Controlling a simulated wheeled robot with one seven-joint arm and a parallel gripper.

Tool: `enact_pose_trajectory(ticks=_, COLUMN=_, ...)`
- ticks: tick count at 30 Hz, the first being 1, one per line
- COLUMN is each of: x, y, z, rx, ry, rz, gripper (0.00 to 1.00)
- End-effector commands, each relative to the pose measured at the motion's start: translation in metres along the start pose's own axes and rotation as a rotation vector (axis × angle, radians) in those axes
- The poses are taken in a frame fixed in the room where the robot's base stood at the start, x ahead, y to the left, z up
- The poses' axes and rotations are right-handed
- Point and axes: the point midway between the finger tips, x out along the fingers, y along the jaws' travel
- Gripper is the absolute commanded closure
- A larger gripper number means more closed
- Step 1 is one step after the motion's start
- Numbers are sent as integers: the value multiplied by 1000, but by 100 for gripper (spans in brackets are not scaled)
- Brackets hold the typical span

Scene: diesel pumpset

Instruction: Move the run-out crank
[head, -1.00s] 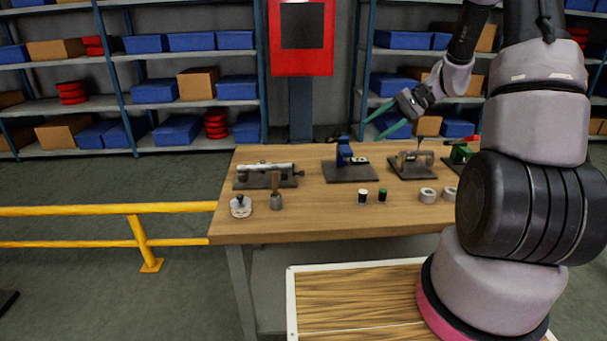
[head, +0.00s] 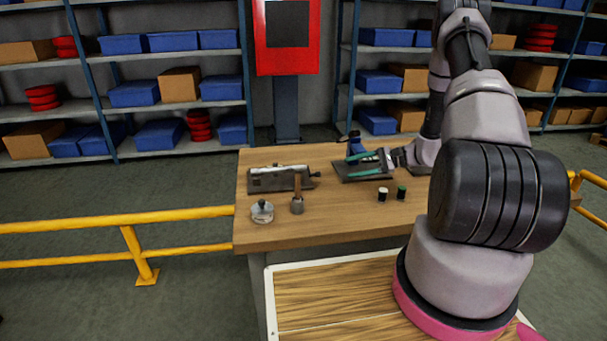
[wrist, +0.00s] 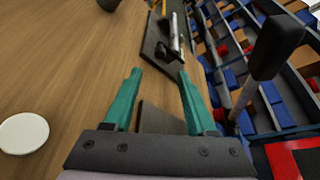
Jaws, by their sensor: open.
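In the wrist view a black grip on a grey rod (wrist: 274,46), which looks like the crank handle, rises close to the camera, right of the fingers. In the head view a blue stand (head: 355,147) with a dark top stands on a dark plate at the table's back; the grip appears to belong to it, but the link is not clear. My gripper (head: 350,163) has its two teal fingers spread and empty, beside the stand, pointing left over the plate. In the wrist view the fingers (wrist: 158,72) are apart over the plate's edge (wrist: 160,118), with the handle outside them.
The wooden table (head: 335,215) holds a fixture with a metal bar (head: 280,178) at left. In front are a round metal piece (head: 262,211), a wooden-handled tool (head: 297,195) and two small cylinders (head: 383,194). Yellow rails (head: 130,219) stand left. My arm hides the table's right side.

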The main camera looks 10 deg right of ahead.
Motion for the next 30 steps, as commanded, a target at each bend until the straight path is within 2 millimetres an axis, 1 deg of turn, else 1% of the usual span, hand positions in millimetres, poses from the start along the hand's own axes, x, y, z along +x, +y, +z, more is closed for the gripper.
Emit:
enact_pose_trajectory(ticks=4, x=3, y=2, z=-3, rx=4, ry=1, rz=-9, gripper=43)
enact_pose_trajectory(ticks=8, x=18, y=2, z=-3, rx=3, ry=-2, rz=-6, gripper=43)
enact_pose_trajectory(ticks=15, x=64, y=2, z=-2, rx=4, ry=-3, rz=-5, gripper=43)
enact_pose_trajectory(ticks=21, x=95, y=2, z=-3, rx=4, ry=-1, rz=-6, gripper=43)
enact_pose_trajectory(ticks=25, x=105, y=2, z=-3, rx=4, ry=0, rz=-7, gripper=43)
enact_pose_trajectory(ticks=30, x=109, y=1, z=-3, rx=3, ry=1, rz=-8, gripper=43)
